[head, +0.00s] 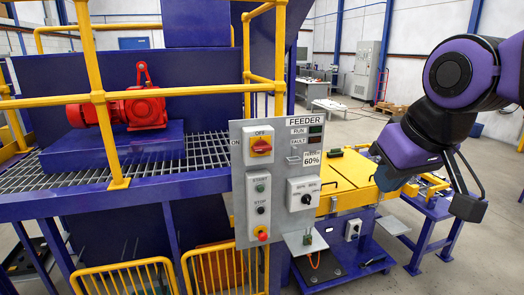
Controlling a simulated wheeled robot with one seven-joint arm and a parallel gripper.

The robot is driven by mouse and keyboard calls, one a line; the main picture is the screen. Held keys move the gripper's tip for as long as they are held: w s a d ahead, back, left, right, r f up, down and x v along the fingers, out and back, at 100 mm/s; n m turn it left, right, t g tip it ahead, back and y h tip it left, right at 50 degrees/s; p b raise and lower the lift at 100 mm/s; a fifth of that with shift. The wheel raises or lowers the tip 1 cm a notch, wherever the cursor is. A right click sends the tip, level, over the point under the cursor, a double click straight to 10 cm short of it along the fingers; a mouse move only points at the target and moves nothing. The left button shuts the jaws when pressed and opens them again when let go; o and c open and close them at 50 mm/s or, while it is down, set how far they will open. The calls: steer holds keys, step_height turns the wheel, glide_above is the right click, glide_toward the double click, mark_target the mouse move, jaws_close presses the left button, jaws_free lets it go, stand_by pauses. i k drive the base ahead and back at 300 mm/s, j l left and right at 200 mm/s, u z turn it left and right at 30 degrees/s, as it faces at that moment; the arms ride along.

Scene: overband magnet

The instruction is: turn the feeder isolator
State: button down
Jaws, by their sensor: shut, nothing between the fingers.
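My gripper (468,207) is at the right of the head view, pointing down, well to the right of the panel and touching nothing there. It is shut and empty. Part of it is hidden by its own links.
Start and stop buttons, a red emergency stop (263,235) and a rotary selector (303,194) share the panel. Yellow railings (98,97) stand left of and behind it. A yellow-topped table (345,178) lies between the panel and my arm. Open floor lies beyond.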

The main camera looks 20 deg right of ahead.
mark_target(261, 146)
steer(key=i+j+u, duration=0.1)
steer(key=u, duration=0.3)
steer(key=i+z, duration=0.1)
steer(key=z, duration=0.4)
steer(key=i+l+z, duration=0.1)
steer(key=z, duration=0.35)
steer(key=i+z, duration=0.15)
steer(key=z, duration=0.35)
